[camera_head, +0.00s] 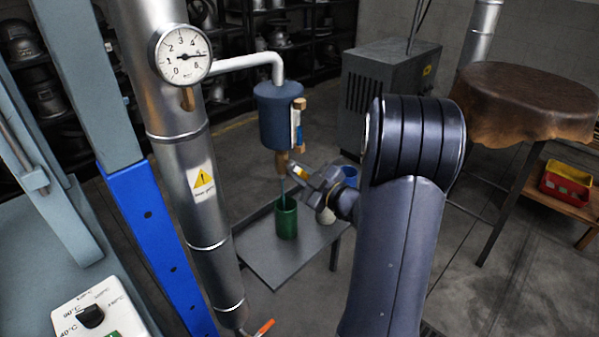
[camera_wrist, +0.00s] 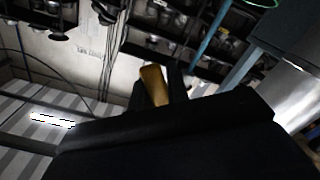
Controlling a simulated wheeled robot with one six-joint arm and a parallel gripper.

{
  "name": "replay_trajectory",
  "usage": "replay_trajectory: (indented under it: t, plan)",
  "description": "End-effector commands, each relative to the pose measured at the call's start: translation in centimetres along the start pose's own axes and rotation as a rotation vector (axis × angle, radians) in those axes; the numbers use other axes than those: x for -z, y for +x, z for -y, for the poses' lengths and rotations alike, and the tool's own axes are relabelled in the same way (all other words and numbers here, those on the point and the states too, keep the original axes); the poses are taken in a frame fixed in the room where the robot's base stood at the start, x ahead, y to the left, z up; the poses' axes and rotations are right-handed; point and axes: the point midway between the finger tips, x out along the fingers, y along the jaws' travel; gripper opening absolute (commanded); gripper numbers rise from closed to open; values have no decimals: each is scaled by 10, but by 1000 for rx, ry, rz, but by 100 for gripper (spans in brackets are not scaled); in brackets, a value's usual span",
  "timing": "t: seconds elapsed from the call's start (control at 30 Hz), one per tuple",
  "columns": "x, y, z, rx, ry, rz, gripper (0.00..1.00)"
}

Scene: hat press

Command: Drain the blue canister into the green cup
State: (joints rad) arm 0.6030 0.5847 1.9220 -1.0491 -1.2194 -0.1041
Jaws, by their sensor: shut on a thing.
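The blue canister (camera_head: 280,118) hangs from a white pipe, with a sight gauge (camera_head: 298,128) on its right side showing blue. A brass outlet (camera_head: 282,162) is below it. A thin teal stream (camera_head: 283,190) runs down from the outlet into the green cup (camera_head: 287,220), which stands upright on a metal table. My gripper (camera_head: 301,176) is beside the outlet, shut on a brass valve handle (camera_wrist: 153,86). The level inside the cup is hidden.
A steel column with a pressure gauge (camera_head: 183,55) stands at the left. A leather-covered table (camera_head: 520,100) is at the right.

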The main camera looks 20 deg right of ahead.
Motion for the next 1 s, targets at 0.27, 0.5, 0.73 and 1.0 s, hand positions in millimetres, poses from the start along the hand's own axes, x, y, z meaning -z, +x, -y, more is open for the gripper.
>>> replay_trajectory:
  t: [0.27, 0.5, 0.73, 1.0]
  plan:
    - [0, 0, 0, 1, -1, 1, 23]
    - [0, 0, 2, 4, 0, 1, 38]
    - [-1, 0, 4, 8, 1, 2, 38]
    - [-1, 2, 6, 11, 1, 2, 38]
